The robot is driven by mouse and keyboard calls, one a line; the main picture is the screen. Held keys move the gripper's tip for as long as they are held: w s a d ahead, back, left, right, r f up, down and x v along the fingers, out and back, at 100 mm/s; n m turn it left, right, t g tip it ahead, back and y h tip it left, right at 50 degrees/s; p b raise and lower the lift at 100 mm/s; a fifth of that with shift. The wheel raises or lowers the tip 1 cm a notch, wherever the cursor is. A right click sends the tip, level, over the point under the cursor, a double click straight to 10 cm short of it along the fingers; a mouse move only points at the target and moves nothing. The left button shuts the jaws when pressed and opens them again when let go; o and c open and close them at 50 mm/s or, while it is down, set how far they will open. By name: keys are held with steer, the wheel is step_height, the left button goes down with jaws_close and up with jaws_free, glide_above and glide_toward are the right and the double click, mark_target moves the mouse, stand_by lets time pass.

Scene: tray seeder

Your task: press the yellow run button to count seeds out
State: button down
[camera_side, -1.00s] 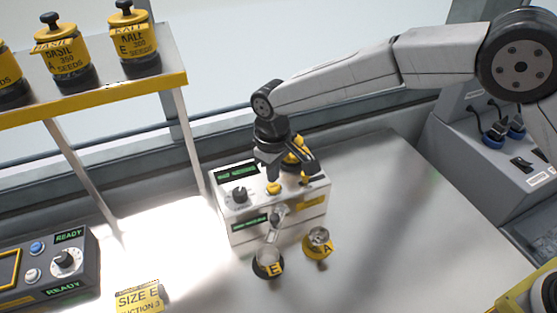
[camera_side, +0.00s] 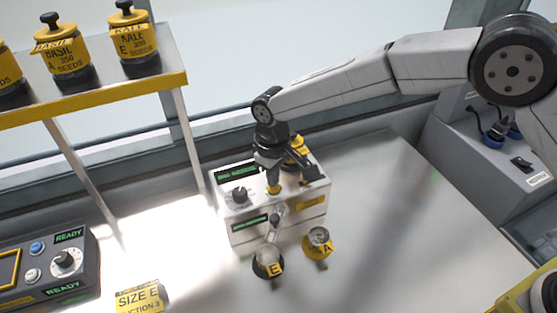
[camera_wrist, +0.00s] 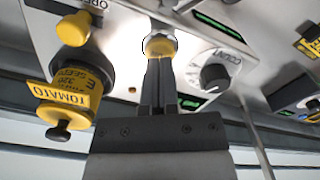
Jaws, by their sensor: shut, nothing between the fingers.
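The white seed counter (camera_side: 312,222) stands on the bench with the yellow run button (camera_side: 274,189) on its top. My gripper (camera_side: 273,184) is shut and empty, pointing down, its fingertips at the button. In the wrist view the closed fingertips (camera_wrist: 159,58) meet the yellow button (camera_wrist: 160,46) and hide part of it; they look to be touching, but how far the button is pressed I cannot tell. A black COUNT dial (camera_wrist: 214,77) is beside it. A yellow tomato seed jar (camera_wrist: 75,95) sits on the counter.
Cup E (camera_side: 268,262) and cup A (camera_side: 318,241) stand before the counter. Another yellow knob (camera_wrist: 73,28) is near the jar. A shelf (camera_side: 100,95) with seed jars is at left, above a dark control box (camera_side: 75,285).

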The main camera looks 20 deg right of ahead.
steer(key=shift+f, duration=0.65)
steer(key=shift+r, duration=0.1)
stand_by(0.5)
step_height(320, 180, up, 8)
stand_by(1.2)
steer(key=shift+m+t, duration=0.3)
steer(key=shift+m, duration=0.4)
steer(key=d, duration=0.5)
steer(key=s+d, duration=0.1)
steer(key=d, duration=0.2)
steer(key=shift+r, duration=0.2)
steer(key=s+d+f+m+t, duration=0.2)
steer(key=s+d+m, duration=0.2)
steer(key=s+d, duration=1.4)
steer(key=d, duration=0.3)
steer(key=shift+d+f+m, duration=0.25)
steer(key=shift+f+m, duration=0.05)
